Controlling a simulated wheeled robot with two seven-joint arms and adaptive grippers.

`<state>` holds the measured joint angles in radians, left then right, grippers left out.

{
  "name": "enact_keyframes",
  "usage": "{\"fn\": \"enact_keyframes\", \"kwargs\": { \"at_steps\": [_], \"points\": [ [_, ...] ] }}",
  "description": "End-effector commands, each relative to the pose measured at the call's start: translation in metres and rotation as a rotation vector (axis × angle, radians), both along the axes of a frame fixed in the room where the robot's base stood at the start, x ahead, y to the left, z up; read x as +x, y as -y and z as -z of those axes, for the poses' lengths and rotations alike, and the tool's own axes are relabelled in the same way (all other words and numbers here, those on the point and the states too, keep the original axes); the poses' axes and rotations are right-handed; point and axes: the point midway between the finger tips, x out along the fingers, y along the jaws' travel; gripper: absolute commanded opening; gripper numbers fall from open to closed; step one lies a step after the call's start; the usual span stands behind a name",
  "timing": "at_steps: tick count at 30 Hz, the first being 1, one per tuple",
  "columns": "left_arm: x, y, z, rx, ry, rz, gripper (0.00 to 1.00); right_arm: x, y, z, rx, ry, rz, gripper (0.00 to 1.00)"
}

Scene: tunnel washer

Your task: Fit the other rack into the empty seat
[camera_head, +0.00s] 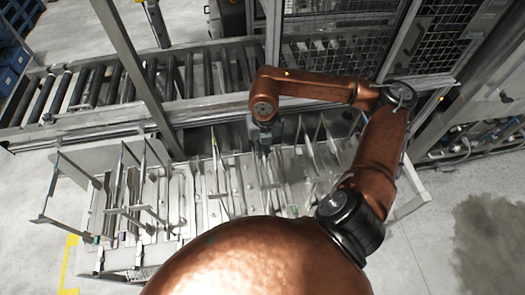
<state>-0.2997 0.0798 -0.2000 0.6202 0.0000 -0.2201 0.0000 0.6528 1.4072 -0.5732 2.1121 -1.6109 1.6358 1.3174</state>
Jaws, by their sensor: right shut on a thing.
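My right gripper (264,140) hangs from the copper arm near the middle of the head view, pointing down over the far side of the pale work bed. It is shut on what looks like part of a rack (312,153), a set of thin upright metal plates and rods. The exact grip is small and partly hidden. Another rack-like frame with upright posts and crossbars (122,210) stands on the left part of the bed. I cannot make out the empty seat clearly; my own body hides the bed's front middle. My left gripper is not in view.
A roller conveyor (85,92) runs behind the bed, with a slanting metal post (140,75) in front of it. Mesh guarding (335,45) stands at the back. Blue crates (12,55) sit far left. Grey floor (440,215) is open at right.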

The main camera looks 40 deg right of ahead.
Motion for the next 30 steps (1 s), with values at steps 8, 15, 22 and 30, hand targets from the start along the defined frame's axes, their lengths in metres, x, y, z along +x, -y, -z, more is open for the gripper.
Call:
{"fn": "enact_keyframes", "kwargs": {
  "at_steps": [8, 15, 22, 30],
  "points": [
    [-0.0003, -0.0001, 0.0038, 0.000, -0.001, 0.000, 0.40, 0.0010, -0.0004, 0.0014, 0.001, 0.004, 0.000, 0.00],
    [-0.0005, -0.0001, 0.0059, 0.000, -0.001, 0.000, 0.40, 0.0009, -0.0004, 0.0032, 0.001, 0.004, 0.000, 0.07],
    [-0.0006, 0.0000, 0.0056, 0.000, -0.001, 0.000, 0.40, 0.0005, -0.0002, 0.0037, 0.001, 0.003, 0.000, 0.23],
    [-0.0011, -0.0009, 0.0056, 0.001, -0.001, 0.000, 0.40, -0.0008, 0.0003, 0.0060, -0.001, -0.003, 0.000, 0.26]
  ]
}}
